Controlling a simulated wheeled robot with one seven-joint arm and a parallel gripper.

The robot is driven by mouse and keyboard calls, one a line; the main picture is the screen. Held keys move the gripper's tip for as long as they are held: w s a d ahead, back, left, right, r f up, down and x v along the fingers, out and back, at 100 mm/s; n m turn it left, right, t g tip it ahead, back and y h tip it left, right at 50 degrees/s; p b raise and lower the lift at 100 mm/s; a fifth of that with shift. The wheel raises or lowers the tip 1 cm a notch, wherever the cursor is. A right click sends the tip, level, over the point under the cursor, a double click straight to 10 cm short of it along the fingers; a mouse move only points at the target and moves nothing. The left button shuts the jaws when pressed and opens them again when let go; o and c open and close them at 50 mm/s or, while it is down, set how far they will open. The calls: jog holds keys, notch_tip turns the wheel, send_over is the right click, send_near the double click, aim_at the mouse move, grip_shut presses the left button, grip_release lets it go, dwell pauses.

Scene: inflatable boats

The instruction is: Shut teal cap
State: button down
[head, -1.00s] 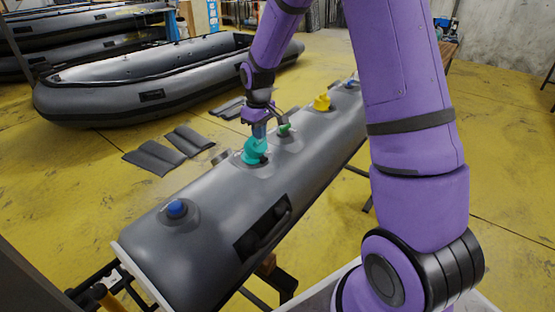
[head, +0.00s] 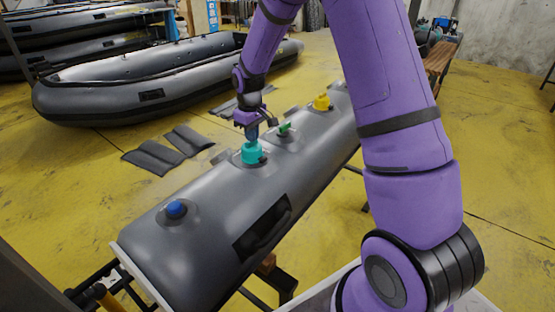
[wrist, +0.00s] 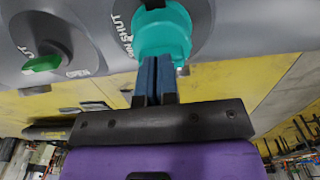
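The teal cap (head: 252,152) sits upright on its round grey base on top of the grey inflatable tube (head: 185,255). In the wrist view the teal cap (wrist: 165,35) fills the top middle, with "SHUT" lettering on the base beside it. My gripper (head: 252,133) points down from above onto the cap. In the wrist view my gripper (wrist: 155,62) shows two blue fingers side by side, pressed together with nothing between them. Their tips are at the cap's edge and seem to touch it. The cap's underside is hidden.
A green valve piece (head: 285,128) and a yellow cap (head: 322,102) stand farther along the tube, and a blue cap (head: 176,208) is nearer. A black handle (head: 263,230) is on the tube's side. A grey boat (head: 150,85) lies behind on the yellow floor.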

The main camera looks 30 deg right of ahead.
jog(key=shift+s+d+f, duration=0.15)
jog(key=shift+s+f, duration=0.15)
jog(key=shift+f, duration=0.25)
jog(key=shift+w+r, duration=0.25)
jog(key=shift+r, duration=0.5)
jog(key=shift+w+a+r, duration=0.1)
jog(key=shift+r, duration=1.35)
jog(key=shift+a+r, duration=0.1)
jog(key=shift+r, duration=1.3)
